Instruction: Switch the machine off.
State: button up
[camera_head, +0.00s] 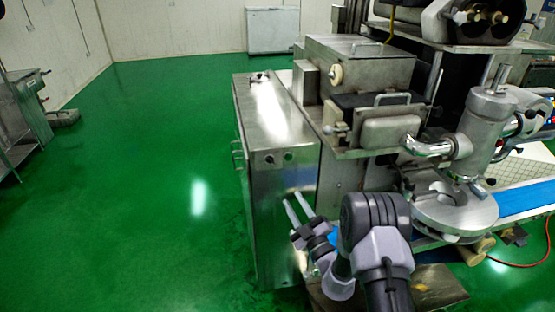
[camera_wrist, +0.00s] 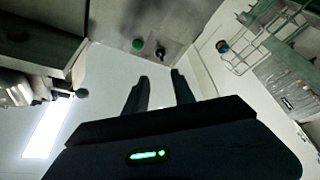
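The encrusting machine (camera_head: 375,75) stands at the right in the head view, with a steel cabinet (camera_head: 260,190) at its near left. Two small controls sit high on the cabinet's near face. In the wrist view they are a green button (camera_wrist: 138,44) and a dark, round knob or button (camera_wrist: 160,52) to its right. The dark control's setting is too small to tell. My gripper (camera_head: 293,198) is in front of this face, below the controls. In the wrist view my gripper (camera_wrist: 160,75) is open and empty, its fingers pointing toward the controls without visible contact.
A round metal turntable (camera_head: 455,212) and a blue belt (camera_head: 525,202) are right of my arm. A steel bench (camera_head: 25,115) stands at the far left and a white chest (camera_head: 272,30) at the back. The green floor left of the cabinet is clear.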

aim_at(270, 162)
jog(key=b+x, duration=0.2)
jog(key=x, duration=1.3)
jog(key=shift+a, duration=0.15)
grip_shut()
